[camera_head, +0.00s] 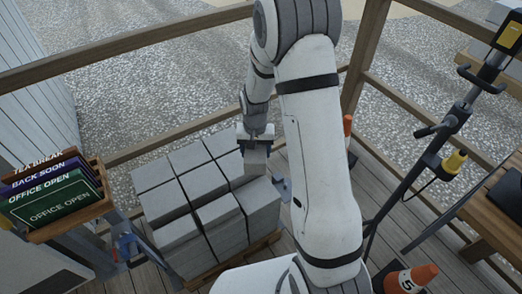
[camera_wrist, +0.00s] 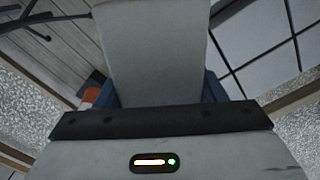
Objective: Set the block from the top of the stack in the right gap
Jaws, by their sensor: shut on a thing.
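My gripper (camera_head: 257,150) is over the right side of the stack of grey blocks (camera_head: 205,185) in the head view. In the wrist view its blue fingers are shut on either side of a grey block (camera_wrist: 153,50), which reaches up past the top of the picture. The stack is set in rows, with narrow dark joints between the blocks, on a wooden pallet (camera_head: 254,250). I cannot make out the right gap; my arm hides part of that side.
A wooden rack of signs (camera_head: 65,198) stands left of the stack. A wooden railing (camera_head: 150,40) runs behind. An orange cone (camera_head: 411,279), a black stand (camera_head: 440,150) with yellow parts and a wooden bench (camera_head: 497,210) are at the right. Bare decking shows between.

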